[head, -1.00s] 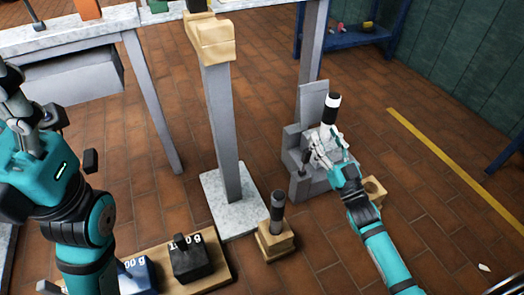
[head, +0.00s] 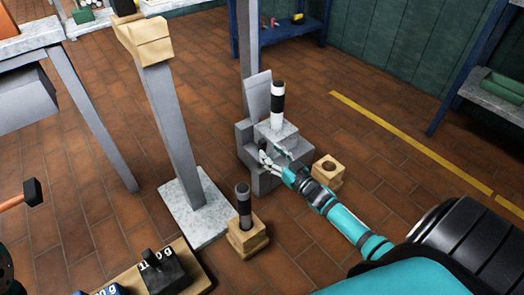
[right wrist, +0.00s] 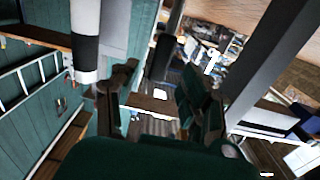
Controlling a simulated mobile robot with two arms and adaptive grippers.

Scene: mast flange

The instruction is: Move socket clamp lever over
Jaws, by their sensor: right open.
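A grey socket block (head: 247,157) stands on the floor right of centre in the head view. A black-and-white banded mast (head: 277,100) stands upright in it. The mast also shows at the left of the right wrist view (right wrist: 85,45). My right gripper (head: 271,157) is at the front face of the socket, below the mast, and hides part of it. Its fingers (right wrist: 155,95) are apart in the wrist view. A dark upright shape (right wrist: 165,90) shows between or beyond them; I cannot tell whether it is the clamp lever. The lever is not clear in the head view. My left gripper is out of view.
A wooden block with a hole (head: 329,172) stands right of the socket. A wooden block with a dark peg (head: 246,235) is in front. A grey post on a pale base (head: 194,210) stands left. Weights (head: 163,272) lie on a board at the bottom. Open floor lies right.

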